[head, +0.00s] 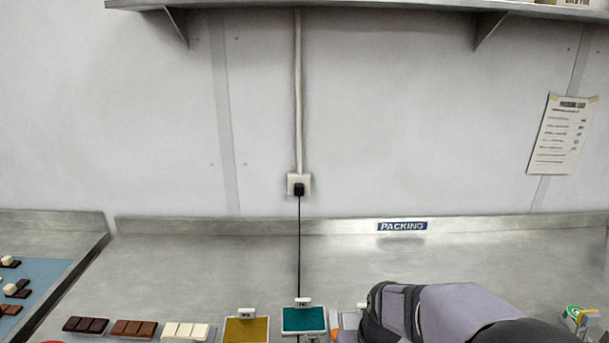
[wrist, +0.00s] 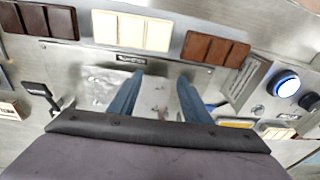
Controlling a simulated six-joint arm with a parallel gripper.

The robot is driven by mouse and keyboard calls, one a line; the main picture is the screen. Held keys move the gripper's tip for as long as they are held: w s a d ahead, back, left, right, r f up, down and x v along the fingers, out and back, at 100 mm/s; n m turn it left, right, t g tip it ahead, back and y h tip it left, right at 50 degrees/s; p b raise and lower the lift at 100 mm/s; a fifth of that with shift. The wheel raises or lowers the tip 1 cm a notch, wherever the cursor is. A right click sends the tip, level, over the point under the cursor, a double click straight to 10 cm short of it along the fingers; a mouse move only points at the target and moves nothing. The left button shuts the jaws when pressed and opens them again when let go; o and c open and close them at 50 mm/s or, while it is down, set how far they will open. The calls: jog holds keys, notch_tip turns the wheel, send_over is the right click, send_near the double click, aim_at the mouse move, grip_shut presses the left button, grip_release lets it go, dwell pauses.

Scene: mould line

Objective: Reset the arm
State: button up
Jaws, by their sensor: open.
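My gripper (wrist: 160,76) shows in the wrist view with its two blue fingers spread apart and nothing between them. A bare metal surface with a shiny, mottled patch lies beyond the fingers. In the head view a part of my arm fills the lower right, and I cannot make out the fingers there.
A dark bar (head: 87,325), a brown bar (head: 134,328) and a white bar (head: 186,331) lie in a row beside a yellow pad (head: 246,330) and a teal pad (head: 304,320). A lit blue button (wrist: 285,83) is at right in the wrist view. The back of the bench is clear.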

jog(key=shift+m+g, duration=0.3)
jog(key=shift+g, duration=0.3)
jog(key=s, duration=0.2)
jog(key=s+p, duration=0.1)
jog(key=s, duration=0.1)
jog(key=s+d+p, duration=0.1)
jog(key=s, duration=0.1)
jog(key=shift+d+r, duration=0.1)
jog(key=shift+r, duration=0.3)
jog(key=s+d+r+p, duration=0.2)
jog(key=s+r+p, duration=0.4)
jog(key=r+p, duration=0.4)
jog(key=shift+s+r+h+p, duration=0.3)
jog(key=shift+s+h, duration=0.1)
